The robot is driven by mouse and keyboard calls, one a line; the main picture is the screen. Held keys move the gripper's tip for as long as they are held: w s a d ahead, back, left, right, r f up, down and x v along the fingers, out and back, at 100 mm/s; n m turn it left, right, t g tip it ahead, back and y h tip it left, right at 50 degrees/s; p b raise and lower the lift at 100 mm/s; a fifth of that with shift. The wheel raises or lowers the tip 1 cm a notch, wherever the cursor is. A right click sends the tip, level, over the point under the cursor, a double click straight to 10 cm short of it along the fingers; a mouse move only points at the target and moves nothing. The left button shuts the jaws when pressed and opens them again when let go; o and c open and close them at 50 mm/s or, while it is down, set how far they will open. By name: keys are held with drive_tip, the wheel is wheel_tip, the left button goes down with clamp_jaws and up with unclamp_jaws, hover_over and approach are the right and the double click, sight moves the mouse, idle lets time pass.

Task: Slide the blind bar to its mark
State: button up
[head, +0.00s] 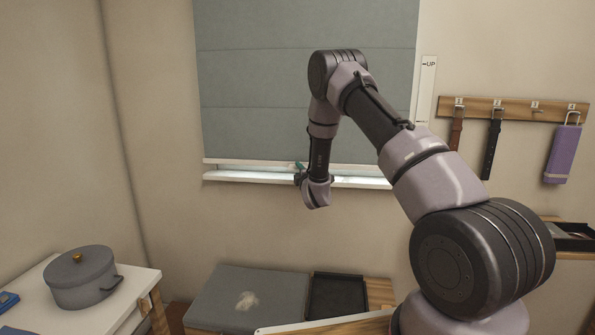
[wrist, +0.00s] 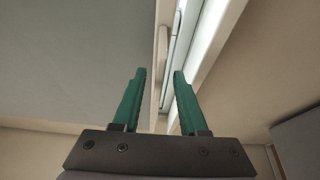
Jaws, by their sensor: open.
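The grey window blind (head: 260,80) hangs low over the window, with its pale bottom bar (head: 235,162) just above the sill. A white scale strip (head: 427,80) marked "UP" is on the wall right of the blind. My gripper (head: 299,170) is at the bar near the middle of the window, partly hidden by my own wrist. In the wrist view, my gripper (wrist: 159,75) is open, with its green fingers on either side of the pale bar (wrist: 161,60). I cannot tell whether either finger touches it.
The window sill (head: 250,177) runs close below the bar. A hook rail (head: 515,109) with hanging straps and a purple item is at right. A grey pot (head: 80,277) stands on a white counter at lower left. A grey box top (head: 245,298) and black tray (head: 337,296) lie below the window.

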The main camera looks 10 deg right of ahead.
drive_tip(key=shift+w, duration=1)
drive_tip(key=shift+c, duration=0.3)
clamp_jaws()
idle(0.5)
